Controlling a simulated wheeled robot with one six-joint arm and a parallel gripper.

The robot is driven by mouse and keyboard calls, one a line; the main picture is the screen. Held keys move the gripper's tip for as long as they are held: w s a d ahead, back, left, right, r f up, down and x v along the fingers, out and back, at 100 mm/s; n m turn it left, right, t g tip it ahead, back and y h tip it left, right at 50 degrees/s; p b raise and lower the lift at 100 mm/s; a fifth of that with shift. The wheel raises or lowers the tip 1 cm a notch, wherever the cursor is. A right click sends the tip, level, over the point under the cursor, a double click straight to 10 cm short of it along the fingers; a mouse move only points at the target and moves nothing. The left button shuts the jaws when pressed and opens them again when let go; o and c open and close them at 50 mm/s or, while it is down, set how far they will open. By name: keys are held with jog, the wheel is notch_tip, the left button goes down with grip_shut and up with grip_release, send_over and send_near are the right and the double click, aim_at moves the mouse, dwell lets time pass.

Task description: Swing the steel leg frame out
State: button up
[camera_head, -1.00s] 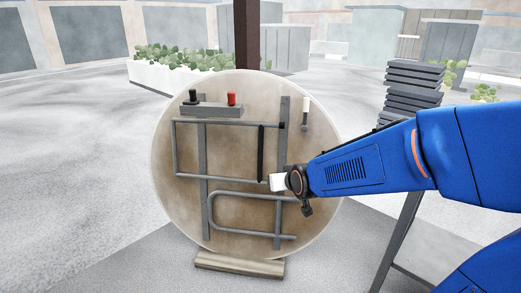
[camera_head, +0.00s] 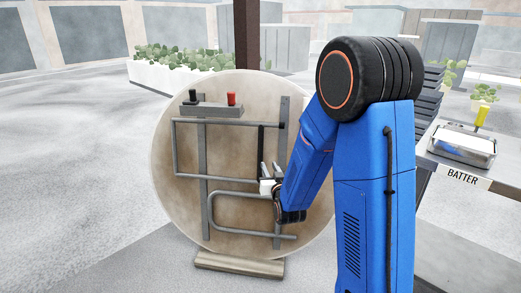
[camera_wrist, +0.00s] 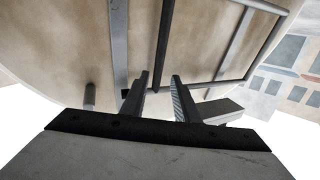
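A round tan tabletop (camera_head: 235,225) stands on edge with its underside facing me. A grey steel tube frame (camera_head: 176,150) lies folded flat against its upper half, and a second U-shaped tube frame (camera_head: 212,212) lies below. A dark bar (camera_head: 261,141) runs upright near the upper frame's right end. My gripper (camera_head: 269,166) is at the lower end of this bar, fingers pointing up. In the wrist view my gripper (camera_wrist: 160,77) is open, and the dark bar (camera_wrist: 164,45) appears between its fingers. I cannot tell whether it is truly between them or behind.
A block with black and red knobs (camera_head: 212,109) sits at the tabletop's upper edge. A wooden block (camera_head: 240,265) lies at its foot and a dark post (camera_head: 246,35) stands behind. A counter labelled BATTER (camera_head: 462,177) is at right. The floor at left is clear.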

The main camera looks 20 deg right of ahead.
aim_at(261, 149)
jog(key=w, duration=0.5)
jog(key=w+d, duration=0.1)
jog(key=w, duration=0.5)
jog(key=w+d, duration=0.1)
jog(key=w, duration=0.5)
jog(key=shift+w, duration=0.15)
jog(key=shift+a, duration=0.1)
grip_shut()
